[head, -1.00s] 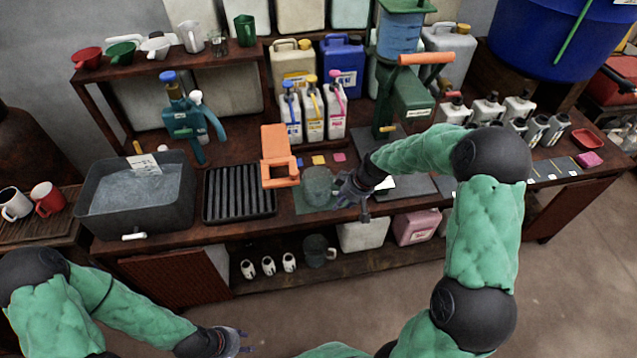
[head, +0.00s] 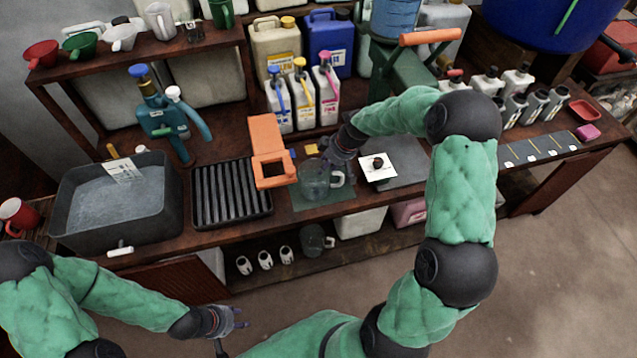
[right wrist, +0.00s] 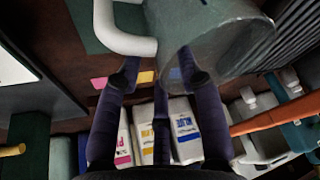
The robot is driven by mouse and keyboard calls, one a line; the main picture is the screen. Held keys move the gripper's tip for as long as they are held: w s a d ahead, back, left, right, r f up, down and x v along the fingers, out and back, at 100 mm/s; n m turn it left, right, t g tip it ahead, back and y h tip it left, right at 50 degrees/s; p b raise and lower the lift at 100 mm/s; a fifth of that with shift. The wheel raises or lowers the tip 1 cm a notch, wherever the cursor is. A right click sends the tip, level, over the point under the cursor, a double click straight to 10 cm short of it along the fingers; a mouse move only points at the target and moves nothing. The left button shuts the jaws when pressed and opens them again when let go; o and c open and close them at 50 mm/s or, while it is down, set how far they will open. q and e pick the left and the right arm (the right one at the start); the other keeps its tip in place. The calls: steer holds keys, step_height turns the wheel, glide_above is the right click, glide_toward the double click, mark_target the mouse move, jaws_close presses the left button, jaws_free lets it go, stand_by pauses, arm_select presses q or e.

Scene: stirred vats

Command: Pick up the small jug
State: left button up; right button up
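The small jug (head: 312,183) is a see-through grey-green cup with a white handle. It stands upright on a green mat (head: 345,206) on the bench, handle to the right. My right gripper (head: 328,160) is just behind the jug's upper right side in the head view. In the right wrist view, the jug (right wrist: 222,38) is large at the top, beyond the spread purple fingers (right wrist: 158,72). One fingertip overlaps the jug's edge; contact cannot be told. My left gripper (head: 238,320) is open and empty, low in front of the bench.
An orange-topped stand (head: 270,150) is left of the jug, beside a black ribbed tray (head: 232,193). Several coloured-cap bottles (head: 303,95) stand behind. A white card (head: 378,167) lies to the right. Another jug (head: 313,241) is on the lower shelf.

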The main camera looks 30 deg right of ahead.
mark_target(318, 178)
steer(key=x, duration=0.1)
steer(key=b+x, duration=0.1)
steer(key=x, duration=0.1)
steer(key=b+x, duration=0.1)
steer(key=x, duration=0.1)
steer(key=shift+s+d+f, duration=0.15)
steer(key=shift+d+f, duration=0.05)
steer(key=shift+f, duration=0.45)
steer(key=shift+r, duration=0.1)
jaws_close()
